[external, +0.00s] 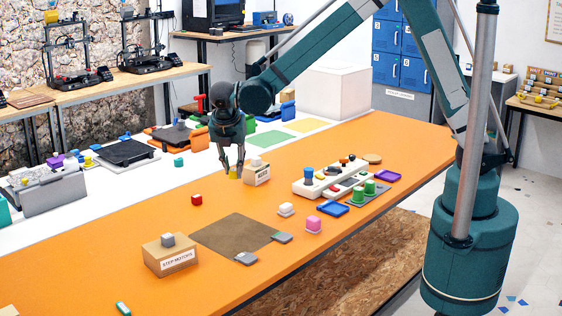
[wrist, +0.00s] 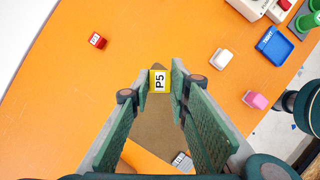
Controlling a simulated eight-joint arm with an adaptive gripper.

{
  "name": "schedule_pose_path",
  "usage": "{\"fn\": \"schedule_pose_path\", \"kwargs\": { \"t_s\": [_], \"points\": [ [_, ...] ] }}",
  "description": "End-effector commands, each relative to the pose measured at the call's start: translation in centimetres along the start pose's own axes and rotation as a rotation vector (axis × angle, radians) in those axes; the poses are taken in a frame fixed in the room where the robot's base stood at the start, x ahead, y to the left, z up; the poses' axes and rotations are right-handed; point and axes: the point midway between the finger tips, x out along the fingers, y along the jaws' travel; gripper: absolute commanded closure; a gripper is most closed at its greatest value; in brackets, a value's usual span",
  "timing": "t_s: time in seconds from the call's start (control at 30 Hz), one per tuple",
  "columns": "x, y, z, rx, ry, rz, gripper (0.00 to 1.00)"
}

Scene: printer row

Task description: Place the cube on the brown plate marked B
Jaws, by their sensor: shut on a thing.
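My gripper (external: 235,170) is shut on a small yellow cube (wrist: 159,81) whose face reads P5. The cube also shows at the fingertips in the external view, partly hidden, beside a cardboard box (external: 257,174). I cannot tell how high it is above the orange table.
A red cube (external: 196,199), a white block (external: 286,209) and a pink cube (external: 314,223) stand around the mat. A step motors box (external: 170,256) bears a grey cube. A blue tray (external: 333,209), purple tray (external: 388,175) and white rack (external: 325,187) are at right.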

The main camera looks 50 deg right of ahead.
Motion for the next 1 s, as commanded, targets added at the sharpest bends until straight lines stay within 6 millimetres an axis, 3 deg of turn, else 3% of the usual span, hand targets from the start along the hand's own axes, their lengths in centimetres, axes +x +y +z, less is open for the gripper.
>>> {"fn": "schedule_pose_path", "kwargs": {
  "t_s": [0.1, 0.3, 0.67, 1.0],
  "points": [
    [-1.1, -0.8, -3.1, -0.038, 0.0, 0.016, 0.87],
    [-2.8, -2.1, -7.4, -0.092, 0.0, 0.038, 0.87],
    [-4.5, -4.0, -11.8, -0.151, 0.0, 0.063, 0.87],
    [-0.8, -3.8, -13.1, -0.148, 0.0, 0.061, 0.87]
  ]
}}
